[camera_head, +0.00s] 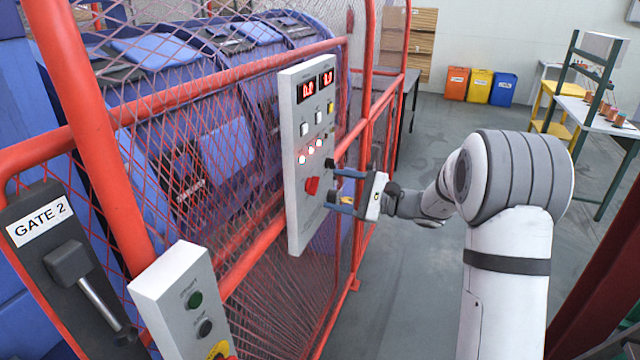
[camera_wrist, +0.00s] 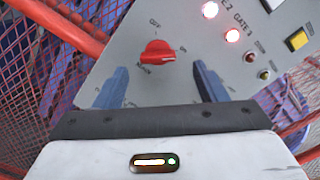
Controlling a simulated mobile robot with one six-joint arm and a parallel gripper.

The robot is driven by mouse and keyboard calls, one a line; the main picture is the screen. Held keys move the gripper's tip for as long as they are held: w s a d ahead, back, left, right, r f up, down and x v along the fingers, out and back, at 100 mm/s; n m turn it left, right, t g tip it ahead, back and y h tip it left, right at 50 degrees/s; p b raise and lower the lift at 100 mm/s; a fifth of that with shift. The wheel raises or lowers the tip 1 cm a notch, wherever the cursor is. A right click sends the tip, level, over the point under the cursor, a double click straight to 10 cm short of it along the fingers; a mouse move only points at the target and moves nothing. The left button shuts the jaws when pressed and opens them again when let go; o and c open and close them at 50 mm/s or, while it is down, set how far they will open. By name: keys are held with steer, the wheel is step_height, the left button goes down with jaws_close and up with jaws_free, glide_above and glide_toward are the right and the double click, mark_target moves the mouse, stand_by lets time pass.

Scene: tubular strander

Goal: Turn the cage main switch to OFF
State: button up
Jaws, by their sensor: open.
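The cage main switch, a red rotary knob (camera_head: 312,186), sits on the lower part of a light grey control panel (camera_head: 297,225) on the red mesh fence. In the wrist view the red knob (camera_wrist: 157,52) has small labels around it; OFF seems to be above and ON to the right. Its handle lies roughly crosswise, with one end towards the ON side. My gripper (camera_head: 333,190) is in front of the panel. In the wrist view its two blue fingers (camera_wrist: 162,86) are apart, below and to either side of the knob, with nothing between them.
The panel has red displays (camera_head: 316,87), lit lamps (camera_head: 311,150) and a yellow button (camera_wrist: 298,39) above the knob. A smaller button box (camera_head: 185,295) and the GATE 2 latch (camera_head: 70,262) are at the lower left. Open floor (camera_head: 400,300) lies right of the fence.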

mark_target(313, 186)
steer(key=x, duration=0.4)
steer(key=shift+p, duration=0.4)
steer(key=shift+c, duration=0.6)
